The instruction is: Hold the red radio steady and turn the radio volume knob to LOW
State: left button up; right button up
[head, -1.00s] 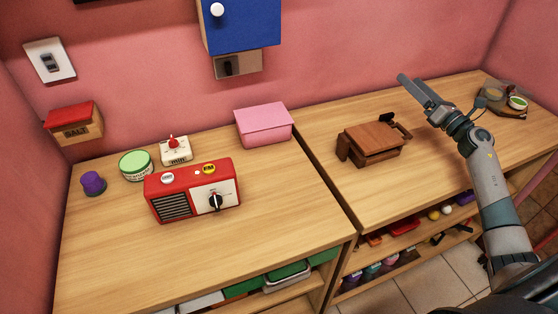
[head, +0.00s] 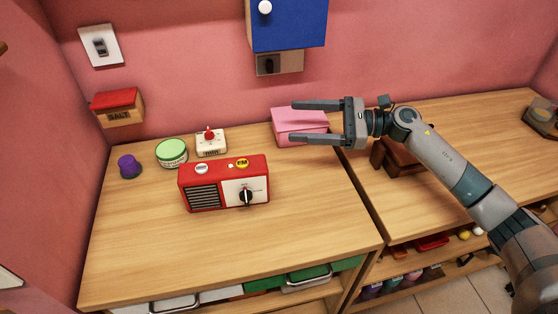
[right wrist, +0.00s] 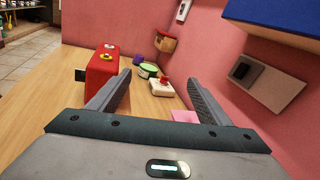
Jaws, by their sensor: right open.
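The red radio (head: 223,183) stands upright on the left part of the wooden counter, with a speaker grille on its left and a pale panel on its right. The black volume knob (head: 246,197) sits on that panel; its lettering is too small to read. My right gripper (head: 292,122) is open and empty, in the air to the right of the radio, in front of the pink box. In the right wrist view the radio (right wrist: 102,75) shows beyond the left finger, apart from it. My left gripper is not in view.
A blue cabinet (head: 288,25) hangs above. The counter (head: 220,250) before the radio is clear.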

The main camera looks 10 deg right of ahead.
aim_at(225, 166)
jog(key=s+a+f+n+g+y, duration=0.1)
jog(key=s+a+f+g, duration=0.3)
jog(key=s+a, duration=0.4)
jog(key=shift+f+g+y, duration=0.2)
jog(key=shift+g+y, duration=0.1)
jog(key=shift+g, duration=0.1)
jog(key=shift+a, duration=0.15)
jog(key=shift+w+a, duration=0.15)
jog(key=shift+a, duration=1.8)
jog(key=shift+w+a, duration=0.2)
jog(key=shift+a, duration=1.8)
jog(key=shift+w+a, duration=0.15)
jog(key=shift+a, duration=1.8)
jog(key=c, duration=1.7)
